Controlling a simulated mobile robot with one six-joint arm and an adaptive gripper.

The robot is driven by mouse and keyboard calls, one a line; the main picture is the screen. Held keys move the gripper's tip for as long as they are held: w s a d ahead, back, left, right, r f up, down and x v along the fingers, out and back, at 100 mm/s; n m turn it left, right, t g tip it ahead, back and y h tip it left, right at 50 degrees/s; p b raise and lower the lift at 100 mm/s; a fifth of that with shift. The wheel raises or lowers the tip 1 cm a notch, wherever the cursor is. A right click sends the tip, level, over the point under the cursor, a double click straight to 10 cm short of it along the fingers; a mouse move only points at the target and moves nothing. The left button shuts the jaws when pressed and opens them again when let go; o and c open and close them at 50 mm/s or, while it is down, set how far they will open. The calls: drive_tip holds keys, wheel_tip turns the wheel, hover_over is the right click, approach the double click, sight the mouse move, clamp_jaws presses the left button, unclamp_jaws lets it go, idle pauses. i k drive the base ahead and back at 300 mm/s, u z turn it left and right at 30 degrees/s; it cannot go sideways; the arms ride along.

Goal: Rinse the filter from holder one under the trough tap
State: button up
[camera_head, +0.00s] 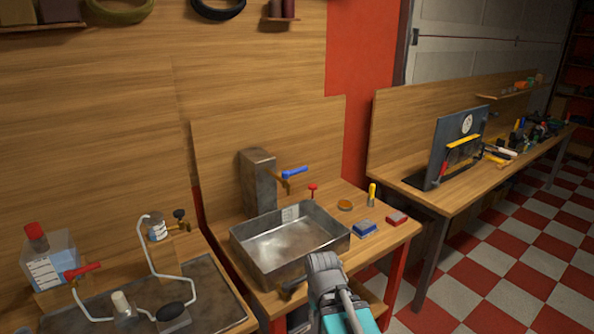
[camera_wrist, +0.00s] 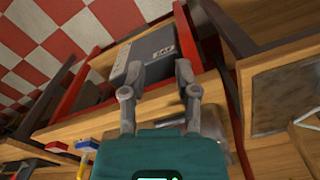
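The metal trough (camera_head: 290,245) sits on the middle bench. Its tap, with a blue lever (camera_head: 294,172), is on a grey metal block behind it. My gripper (camera_head: 322,262) is at the trough's front right corner in the head view, partly hiding it. In the wrist view my gripper (camera_wrist: 157,68) has its two grey fingers apart, with nothing seen held between them. Beyond them, a grey box (camera_wrist: 147,54) with a label stands in the red-framed bench. I cannot make out the filter or a marked holder one in either view.
The left bench holds a dark tray (camera_head: 215,285), a labelled bottle with a red cap (camera_head: 36,236), white tubing (camera_head: 152,255) and a red-handled valve (camera_head: 82,270).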

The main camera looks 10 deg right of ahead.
sight(285, 174)
drive_tip(key=z, duration=1.2)
drive_tip(key=i, duration=0.8)
drive_tip(key=u, duration=1.4)
